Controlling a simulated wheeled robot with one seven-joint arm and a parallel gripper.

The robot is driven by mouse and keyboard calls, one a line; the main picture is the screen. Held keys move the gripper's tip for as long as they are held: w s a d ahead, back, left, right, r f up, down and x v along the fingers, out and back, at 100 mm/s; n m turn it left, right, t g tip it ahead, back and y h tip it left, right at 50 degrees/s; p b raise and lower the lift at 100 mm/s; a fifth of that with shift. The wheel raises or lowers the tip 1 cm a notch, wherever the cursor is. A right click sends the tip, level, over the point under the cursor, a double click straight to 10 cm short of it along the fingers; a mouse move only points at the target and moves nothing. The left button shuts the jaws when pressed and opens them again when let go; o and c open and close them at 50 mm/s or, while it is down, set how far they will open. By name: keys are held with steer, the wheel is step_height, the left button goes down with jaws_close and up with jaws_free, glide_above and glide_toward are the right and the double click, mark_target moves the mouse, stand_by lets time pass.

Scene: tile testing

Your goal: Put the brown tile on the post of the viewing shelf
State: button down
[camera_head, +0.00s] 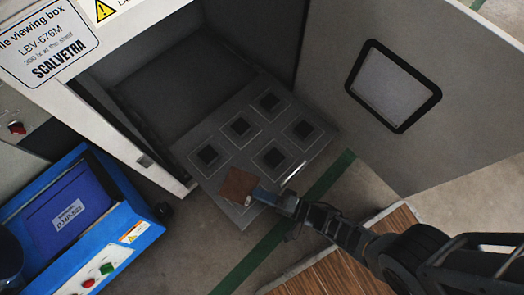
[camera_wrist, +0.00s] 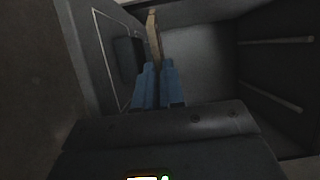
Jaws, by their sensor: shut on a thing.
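The brown tile (camera_head: 238,184) is in my gripper (camera_head: 259,195), over the near edge of the viewing shelf (camera_head: 228,170) in the head view. In the wrist view the tile (camera_wrist: 153,35) shows edge-on as a thin tan strip standing out past the blue fingertips (camera_wrist: 158,82). A dark post (camera_wrist: 129,60) also shows left of the tile in the wrist view. I cannot tell the tile's height above the shelf.
The shelf stands in the open viewing box (camera_head: 135,45), with its windowed door (camera_head: 420,120) swung out at the right. Inside walls close in around the shelf. A blue machine (camera_head: 95,215) stands at the lower left. A green floor line (camera_head: 265,245) runs in front.

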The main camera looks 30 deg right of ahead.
step_height(320, 180, down, 2)
steer(key=shift+b, duration=0.45)
steer(key=shift+r, duration=0.1)
steer(key=c, duration=1.2)
jaws_free()
steer(key=shift+c, duration=0.2)
